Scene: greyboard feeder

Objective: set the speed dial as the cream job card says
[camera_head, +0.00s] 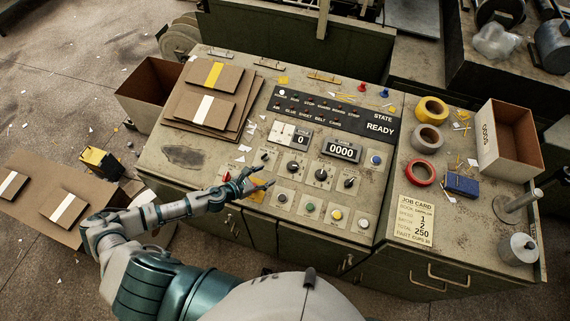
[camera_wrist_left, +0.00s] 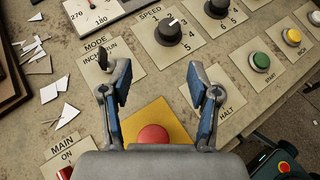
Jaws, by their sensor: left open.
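The speed dial is a round black knob (camera_wrist_left: 168,32) with a white pointer on a cream plate marked SPEED. Its pointer leans up and to the right; I cannot tell exactly which number it marks. In the head view it appears to be the dark knob (camera_head: 293,167) on the control panel. The cream job card (camera_head: 414,218) lies at the front right, showing 1, 2 and TOTAL 250; its smaller labels are hard to read. My left gripper (camera_head: 260,180) is open and empty over the panel's front left.
A red button (camera_wrist_left: 153,135) on a yellow plate lies between my fingers. The MODE plate (camera_wrist_left: 120,68) is behind the left finger. More knobs (camera_head: 320,175) stand to the right, with a row of coloured buttons (camera_head: 310,207) in front. Tape rolls (camera_head: 421,172) stand beyond the card.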

